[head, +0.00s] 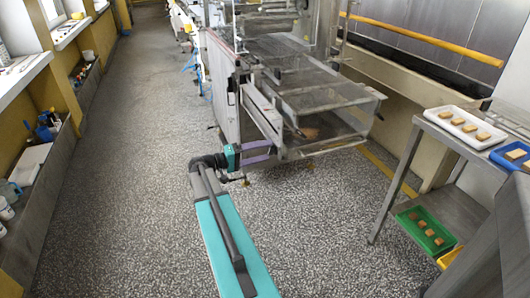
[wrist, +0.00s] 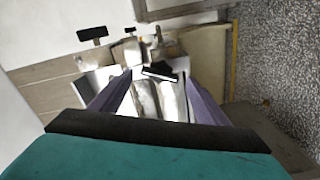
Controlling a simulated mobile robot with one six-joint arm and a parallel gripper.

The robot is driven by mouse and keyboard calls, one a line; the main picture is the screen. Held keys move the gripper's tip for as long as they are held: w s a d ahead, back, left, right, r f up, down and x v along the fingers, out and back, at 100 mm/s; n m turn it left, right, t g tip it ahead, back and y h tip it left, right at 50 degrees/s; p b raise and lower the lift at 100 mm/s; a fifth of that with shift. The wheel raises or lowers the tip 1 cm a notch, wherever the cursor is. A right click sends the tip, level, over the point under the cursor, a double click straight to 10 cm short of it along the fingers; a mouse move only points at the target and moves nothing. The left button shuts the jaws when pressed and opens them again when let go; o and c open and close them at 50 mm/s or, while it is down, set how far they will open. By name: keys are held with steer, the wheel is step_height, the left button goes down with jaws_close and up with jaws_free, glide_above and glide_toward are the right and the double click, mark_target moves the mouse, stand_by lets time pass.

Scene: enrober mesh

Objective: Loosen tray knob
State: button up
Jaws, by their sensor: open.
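My gripper (wrist: 158,78) is open in the wrist view, its two purple fingers apart on either side of a black bar-shaped knob (wrist: 160,71). The knob lies near the fingertips, over pale metal parts; I cannot tell whether it touches a finger. Another black T-shaped knob (wrist: 92,34) stands further left, and smaller dark knobs show beside it. I cannot tell for certain which is the tray knob. In the head view my gripper (head: 272,152) reaches to the lower front of the steel enrober machine (head: 225,95); the knob between the fingers is not clear there.
A metal table (head: 415,150) at right holds a white tray (head: 440,113) and a blue tray (head: 500,155) of biscuits, with a green tray (head: 410,215) on its lower shelf. A bench with bottles runs along the left. The speckled floor between is clear.

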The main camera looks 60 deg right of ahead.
steer(key=v, duration=1.2)
steer(key=shift+w+b, duration=0.15)
steer(key=shift+b, duration=0.15)
steer(key=shift+a, duration=0.15)
